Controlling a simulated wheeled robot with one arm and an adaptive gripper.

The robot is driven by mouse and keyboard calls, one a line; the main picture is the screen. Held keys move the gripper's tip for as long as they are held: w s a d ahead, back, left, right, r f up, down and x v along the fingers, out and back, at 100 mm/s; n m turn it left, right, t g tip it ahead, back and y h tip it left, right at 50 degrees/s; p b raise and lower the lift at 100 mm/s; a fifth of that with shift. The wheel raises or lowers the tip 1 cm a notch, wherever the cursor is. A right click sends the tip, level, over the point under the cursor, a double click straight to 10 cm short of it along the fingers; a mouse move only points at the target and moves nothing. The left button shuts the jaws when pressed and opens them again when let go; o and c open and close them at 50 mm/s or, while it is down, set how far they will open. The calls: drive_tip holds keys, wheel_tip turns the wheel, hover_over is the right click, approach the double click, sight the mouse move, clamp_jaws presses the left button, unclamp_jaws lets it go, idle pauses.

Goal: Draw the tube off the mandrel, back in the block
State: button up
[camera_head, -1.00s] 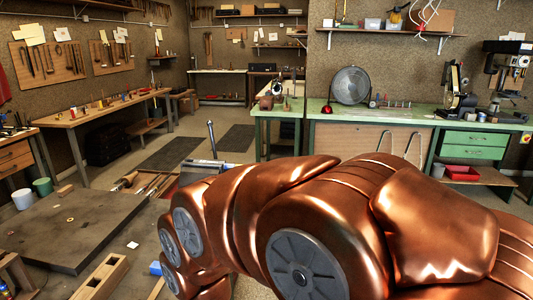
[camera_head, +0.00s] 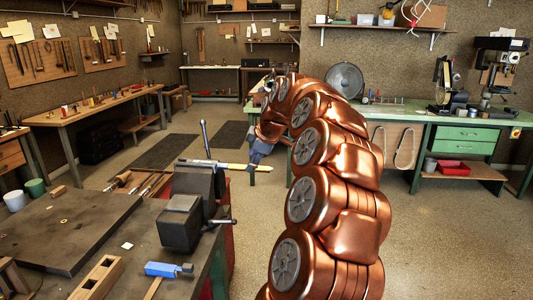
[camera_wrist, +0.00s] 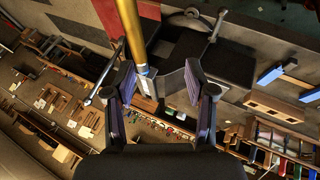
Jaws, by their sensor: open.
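A black vise (camera_head: 192,205) at the bench edge holds a level rod, the mandrel (camera_head: 196,162), pointing right. A yellow brass tube (camera_head: 231,166) is around its outer part. My gripper (camera_head: 258,156) is at the tube's right end in the head view. In the wrist view, my gripper (camera_wrist: 160,70) is open. The tube (camera_wrist: 130,28) comes down from the top, and its grey-blue end lies between the fingers, nearer the left one. I cannot tell whether a finger touches it. A wooden block (camera_head: 98,279) with openings lies on the bench at the lower left.
A dark flat plate (camera_head: 65,232) covers much of the bench. A blue-headed tool (camera_head: 165,269) lies in front of the vise. The vise's upright handle (camera_head: 205,139) stands close behind the tube. Open floor (camera_head: 237,250) lies right of the bench.

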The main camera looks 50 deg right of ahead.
approach(258, 167)
drive_tip(key=f, duration=0.2)
drive_tip(key=shift+h, duration=0.4)
drive_tip(key=shift+w+r+p+x, duration=0.15)
drive_tip(key=shift+p+x, duration=0.25)
drive_tip(key=shift+x, duration=0.9)
drive_tip(key=shift+w+r+p+x, duration=0.15)
drive_tip(key=shift+p+x, duration=0.3)
drive_tip(key=shift+x, duration=0.85)
drive_tip(key=shift+w+r+p+x, duration=0.15)
drive_tip(key=shift+p+x, duration=0.25)
drive_tip(key=shift+x, duration=0.85)
drive_tip(key=shift+a+f, duration=0.1)
drive_tip(key=shift+f, duration=0.05)
clamp_jaws()
